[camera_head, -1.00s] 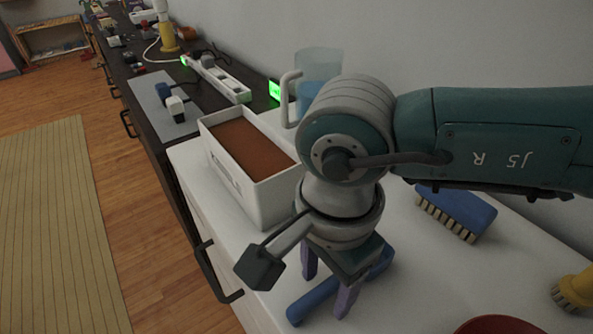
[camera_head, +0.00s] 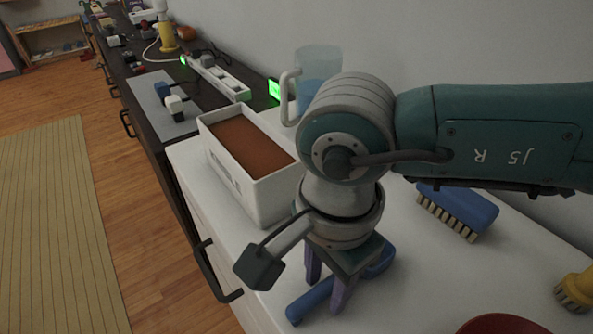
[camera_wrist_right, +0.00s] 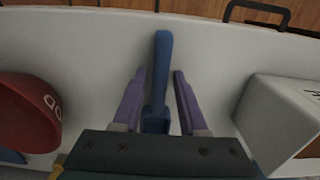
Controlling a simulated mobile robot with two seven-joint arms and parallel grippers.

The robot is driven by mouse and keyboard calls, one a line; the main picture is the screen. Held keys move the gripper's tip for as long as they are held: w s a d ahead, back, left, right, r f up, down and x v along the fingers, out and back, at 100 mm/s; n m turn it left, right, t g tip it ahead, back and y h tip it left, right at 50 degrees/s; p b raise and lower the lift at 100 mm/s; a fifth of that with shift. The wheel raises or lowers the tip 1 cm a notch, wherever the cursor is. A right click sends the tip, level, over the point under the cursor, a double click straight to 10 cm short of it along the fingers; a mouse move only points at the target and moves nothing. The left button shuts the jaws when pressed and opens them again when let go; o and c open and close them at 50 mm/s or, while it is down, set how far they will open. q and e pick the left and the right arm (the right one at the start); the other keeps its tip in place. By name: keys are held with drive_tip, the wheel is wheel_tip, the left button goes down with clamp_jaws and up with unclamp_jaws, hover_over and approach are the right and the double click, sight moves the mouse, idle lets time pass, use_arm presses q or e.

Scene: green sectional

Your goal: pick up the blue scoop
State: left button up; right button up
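The blue scoop (camera_head: 310,301) lies on the white counter, its handle toward the front edge and its other end partly hidden under my right gripper. In the right wrist view the scoop (camera_wrist_right: 161,60) runs between the two purple fingers. My right gripper (camera_head: 326,296) points down over the scoop, with one finger on each side of it. In the wrist view the right gripper (camera_wrist_right: 159,74) is partly open, with small gaps between its fingertips and the handle. My left gripper is not in view.
A white box with brown filling (camera_head: 257,185) stands just left of my gripper. A blue brush (camera_head: 459,208), a yellow-handled brush (camera_head: 574,289) and a red bowl (camera_head: 500,325) lie to the right. A pitcher (camera_head: 318,75) stands behind, near the wall.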

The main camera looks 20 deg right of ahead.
sight(325, 285)
clamp_jaws()
idle(0.3)
drive_tip(key=shift+r+p, duration=0.35)
drive_tip(key=shift+p, duration=0.05)
wheel_tip(325, 285, up, 20)
drive_tip(key=p, duration=0.1)
